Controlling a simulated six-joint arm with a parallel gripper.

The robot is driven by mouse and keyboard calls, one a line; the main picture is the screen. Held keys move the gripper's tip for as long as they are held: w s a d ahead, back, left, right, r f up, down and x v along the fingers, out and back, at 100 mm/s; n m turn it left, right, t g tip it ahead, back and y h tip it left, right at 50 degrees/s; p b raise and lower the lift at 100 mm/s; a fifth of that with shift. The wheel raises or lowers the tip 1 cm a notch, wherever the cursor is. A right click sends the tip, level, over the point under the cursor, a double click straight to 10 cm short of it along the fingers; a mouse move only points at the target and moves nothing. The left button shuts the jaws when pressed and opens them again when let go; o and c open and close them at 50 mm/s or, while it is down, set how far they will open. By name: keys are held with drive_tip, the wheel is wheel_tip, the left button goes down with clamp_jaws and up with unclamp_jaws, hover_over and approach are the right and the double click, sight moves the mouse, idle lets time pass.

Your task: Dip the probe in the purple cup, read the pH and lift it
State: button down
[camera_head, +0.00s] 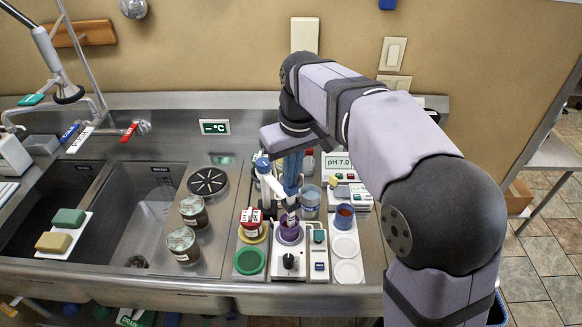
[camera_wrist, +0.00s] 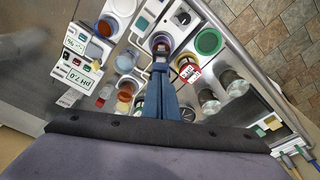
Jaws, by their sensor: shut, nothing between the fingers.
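The purple cup (camera_head: 289,234) stands upright on a white stirrer plate with a dark knob; it also shows in the wrist view (camera_wrist: 160,42). My gripper (camera_head: 291,190) points down above the cup, its blue fingers together and empty. In the wrist view the blue fingertips (camera_wrist: 162,70) end close to the cup. A slim pale upright piece shows between the fingertips and the cup; I cannot tell whether it is the probe or how deep it reaches. The pH meter (camera_head: 338,163) reads pH 7.0; its display also shows in the wrist view (camera_wrist: 77,76).
Two lidded jars (camera_head: 193,211) stand by the sink (camera_head: 140,215).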

drive_tip(key=shift+f+b, duration=0.8)
drive_tip(key=shift+f, duration=0.55)
drive_tip(key=shift+r, duration=0.1)
drive_tip(key=shift+r+p, duration=2.45)
drive_tip(key=shift+r, duration=0.05)
idle(4.0)
